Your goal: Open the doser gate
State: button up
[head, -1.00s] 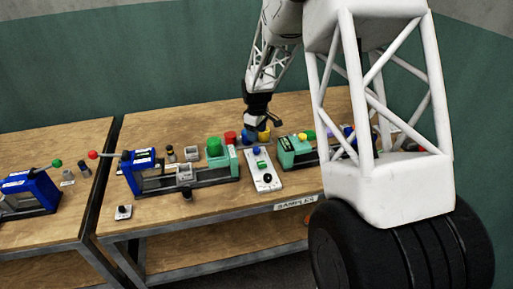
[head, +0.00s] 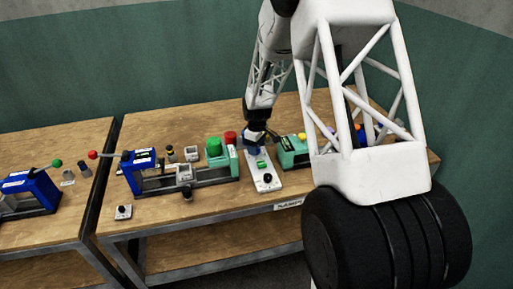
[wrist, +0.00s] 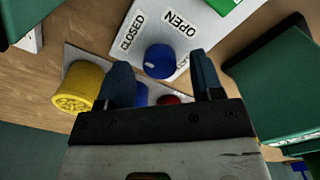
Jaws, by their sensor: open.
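The doser panel is a white plate (head: 265,178) in the middle of the table. In the wrist view the panel (wrist: 205,40) carries a blue knob (wrist: 160,61) with a small pale mark. A CLOSED label (wrist: 132,30) lies to the knob's upper left and an OPEN label (wrist: 179,23) to its upper right. My gripper (wrist: 161,66) is open, with one dark finger on each side of the knob in the picture. I cannot tell whether the fingers touch it. In the head view my gripper (head: 256,138) is over the panel's far end and hides the knob.
A yellow cylinder (wrist: 82,87), a second blue piece (wrist: 140,95) and a red piece (wrist: 172,99) are close to the fingers. A green machine (wrist: 285,85) is at the right. In the head view a green-and-blue press (head: 180,178) stands left of the panel.

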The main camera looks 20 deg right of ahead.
jog(key=shift+f, duration=0.4)
jog(key=c, duration=0.9)
